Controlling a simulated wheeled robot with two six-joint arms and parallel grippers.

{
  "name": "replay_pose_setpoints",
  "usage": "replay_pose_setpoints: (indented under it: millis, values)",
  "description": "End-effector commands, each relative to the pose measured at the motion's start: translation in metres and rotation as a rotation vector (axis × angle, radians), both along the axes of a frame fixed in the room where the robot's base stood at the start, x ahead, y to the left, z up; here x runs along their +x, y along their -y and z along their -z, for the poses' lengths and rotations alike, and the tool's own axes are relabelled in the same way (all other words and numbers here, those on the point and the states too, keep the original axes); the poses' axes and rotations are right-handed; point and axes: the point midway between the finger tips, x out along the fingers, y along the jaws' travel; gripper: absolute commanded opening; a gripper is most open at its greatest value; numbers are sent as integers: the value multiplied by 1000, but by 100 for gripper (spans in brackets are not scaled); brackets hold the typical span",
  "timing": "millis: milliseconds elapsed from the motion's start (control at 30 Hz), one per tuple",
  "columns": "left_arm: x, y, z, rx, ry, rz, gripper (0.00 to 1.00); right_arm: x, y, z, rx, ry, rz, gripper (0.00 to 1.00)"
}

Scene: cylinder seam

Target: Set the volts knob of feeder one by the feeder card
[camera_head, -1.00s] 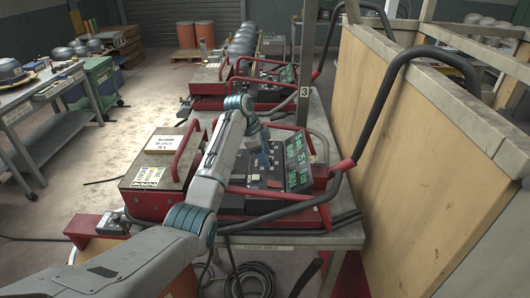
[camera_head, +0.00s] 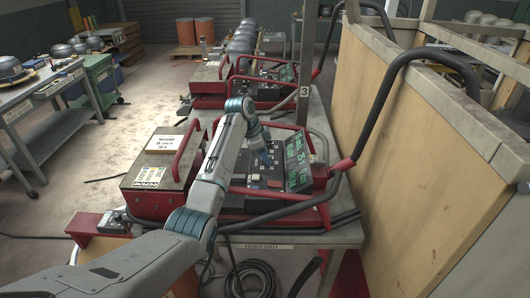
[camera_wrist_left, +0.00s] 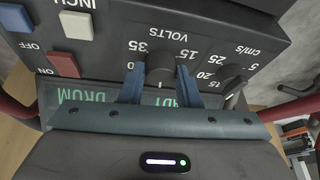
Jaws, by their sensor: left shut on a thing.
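The near red feeder (camera_head: 276,224) has a dark control panel with green displays (camera_head: 297,165). My left gripper (camera_head: 266,158) reaches down onto this panel. In the left wrist view my left gripper (camera_wrist_left: 160,88) is shut on the volts knob (camera_wrist_left: 160,68), one blue finger on each side. The VOLTS scale (camera_wrist_left: 163,38) appears upside down, with 35 and 15 readable. The knob's pointer is hard to make out between the fingers. A white card (camera_head: 165,144) lies on the feeder's top at left; its print is too small to read surely. My right gripper is in neither view.
A second knob with a cm/s scale (camera_wrist_left: 232,77) sits close beside the volts knob. Red and white buttons (camera_wrist_left: 76,25) are on the other side. Red guard bars (camera_head: 187,150) and a black hose (camera_head: 375,105) stand around the panel. Another feeder (camera_head: 210,83) is behind.

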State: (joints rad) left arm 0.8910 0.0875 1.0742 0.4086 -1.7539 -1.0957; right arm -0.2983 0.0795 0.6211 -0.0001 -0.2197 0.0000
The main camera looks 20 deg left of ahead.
Motion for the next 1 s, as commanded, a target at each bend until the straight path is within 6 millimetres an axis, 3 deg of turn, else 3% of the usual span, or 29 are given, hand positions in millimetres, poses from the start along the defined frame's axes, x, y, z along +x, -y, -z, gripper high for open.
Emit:
replay_pose_setpoints:
  millis: [400, 1000]
  values:
    - [-2, 3, -4, 0, 3, -376, 7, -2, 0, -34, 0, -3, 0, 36]
    - [-1, 5, -2, -2, 5, -818, 7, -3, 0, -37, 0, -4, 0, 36]
